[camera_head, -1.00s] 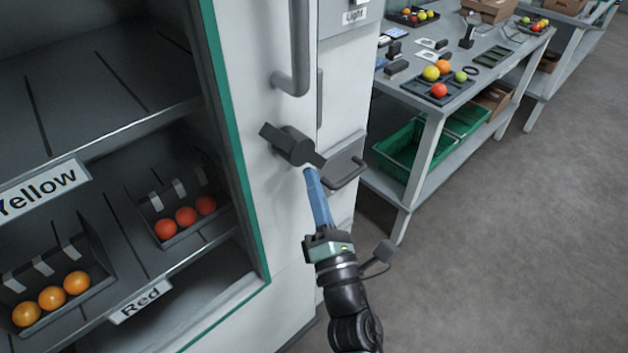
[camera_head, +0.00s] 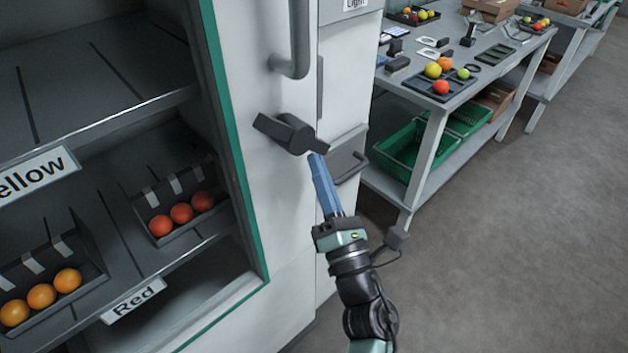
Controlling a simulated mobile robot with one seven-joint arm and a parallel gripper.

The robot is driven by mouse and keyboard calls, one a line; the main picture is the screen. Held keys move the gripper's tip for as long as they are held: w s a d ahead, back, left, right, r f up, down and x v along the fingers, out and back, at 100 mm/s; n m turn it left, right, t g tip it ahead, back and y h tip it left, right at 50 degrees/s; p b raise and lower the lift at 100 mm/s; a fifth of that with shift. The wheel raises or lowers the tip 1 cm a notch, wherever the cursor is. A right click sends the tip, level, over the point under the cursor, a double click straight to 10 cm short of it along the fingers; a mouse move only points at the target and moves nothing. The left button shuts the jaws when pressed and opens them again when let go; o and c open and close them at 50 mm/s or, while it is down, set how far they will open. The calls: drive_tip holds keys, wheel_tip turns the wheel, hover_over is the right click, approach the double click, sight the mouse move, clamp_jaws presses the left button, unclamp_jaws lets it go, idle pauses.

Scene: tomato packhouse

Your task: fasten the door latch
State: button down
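The door latch (camera_head: 290,132) is a dark grey lever on a round hub, low on the white cabinet door (camera_head: 262,190) and below the vertical grey door handle (camera_head: 299,38). Its lever slants from upper left to lower right. My gripper (camera_head: 316,158) has blue fingers and reaches up from below right, with its tips at or just under the latch's right end. The fingers look close together, but the gap between them is hidden from this angle. I cannot tell whether the tips touch the latch.
A grey bracket with a handle (camera_head: 350,164) juts out just right of my fingers. A work table (camera_head: 432,112) with trays and green crates (camera_head: 400,150) stands to the right. The floor at right is clear.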

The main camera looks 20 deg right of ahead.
drive_tip(key=d+n+y+b, duration=0.1)
drive_tip(key=n+b, duration=0.1)
drive_tip(key=n+y+b, duration=0.2)
drive_tip(key=n+b, duration=0.1)
drive_tip(key=d+r+n+t+y+b, duration=0.1)
drive_tip(key=n+y+b, duration=0.1)
drive_tip(key=n+b, duration=0.1)
drive_tip(key=shift+w+d, duration=0.3)
drive_tip(key=shift+w, duration=0.1)
drive_tip(key=shift+w+d+r+n+y+b, duration=0.15)
drive_tip(key=shift+r+n+y+b, duration=0.2)
drive_tip(key=shift+n+y+b, duration=0.25)
drive_tip(key=shift+d+r+n+y+b, duration=0.15)
drive_tip(key=shift+r+n+y+b, duration=0.2)
drive_tip(key=shift+n+y+b, duration=0.3)
drive_tip(key=shift+w+d+r+n+y+b, duration=0.15)
drive_tip(key=shift+r+n+y+b, duration=0.25)
drive_tip(key=shift+n, duration=0.35)
drive_tip(key=w+f+b+v, duration=0.1)
drive_tip(key=b+v, duration=0.3)
drive_tip(key=v, duration=0.9)
drive_tip(key=shift+w+f, duration=0.25)
drive_tip(key=shift+f, duration=0.2)
